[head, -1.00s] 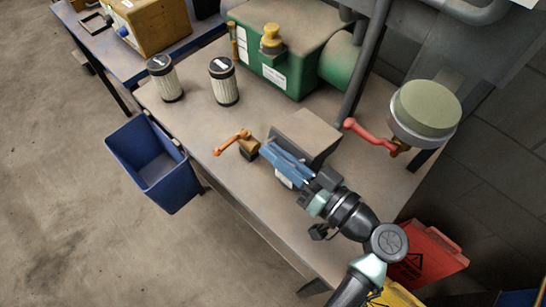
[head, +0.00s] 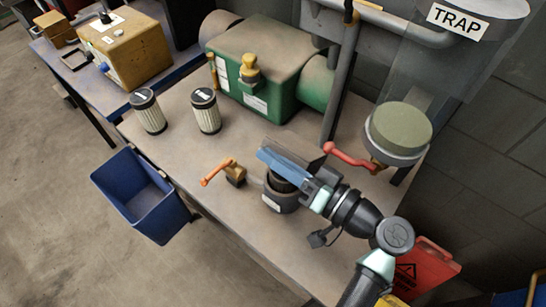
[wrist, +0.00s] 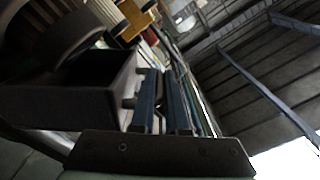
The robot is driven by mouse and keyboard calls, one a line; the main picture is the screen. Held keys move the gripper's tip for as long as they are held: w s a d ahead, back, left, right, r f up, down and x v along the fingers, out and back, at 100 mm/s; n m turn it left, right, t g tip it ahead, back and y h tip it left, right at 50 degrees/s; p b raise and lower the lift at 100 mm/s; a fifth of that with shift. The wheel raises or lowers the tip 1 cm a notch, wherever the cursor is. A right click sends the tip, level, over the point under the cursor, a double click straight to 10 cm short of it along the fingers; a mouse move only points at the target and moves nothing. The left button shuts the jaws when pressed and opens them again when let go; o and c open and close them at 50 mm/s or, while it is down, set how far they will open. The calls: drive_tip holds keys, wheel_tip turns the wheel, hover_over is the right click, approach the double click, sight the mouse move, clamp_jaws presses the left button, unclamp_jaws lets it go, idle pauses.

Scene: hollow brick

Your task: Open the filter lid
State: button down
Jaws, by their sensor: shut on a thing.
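The filter lid (head: 312,152) is a grey boxy cover. In the head view it is tilted up behind my blue gripper fingers, which partly hide it. Below it the round dark filter housing (head: 282,200) shows on the bench, with a pale label on its front and a dark opening at the top. My gripper (head: 268,156) is shut on the lid at its raised side. In the wrist view my gripper fingers (wrist: 165,85) lie close together beside the dark lid (wrist: 60,105). The exact part gripped is hidden.
An orange-handled valve (head: 230,173) stands left of the housing and a red lever (head: 348,156) behind it. Two filter cartridges (head: 206,112) and a green machine (head: 262,75) are farther back. A blue bin (head: 142,196) hangs at the bench (head: 165,150) edge.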

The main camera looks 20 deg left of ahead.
drive_tip(key=c, duration=1.2)
unclamp_jaws()
drive_tip(key=shift+d, duration=0.1)
drive_tip(key=b+v, duration=0.2)
drive_tip(key=v, duration=1.1)
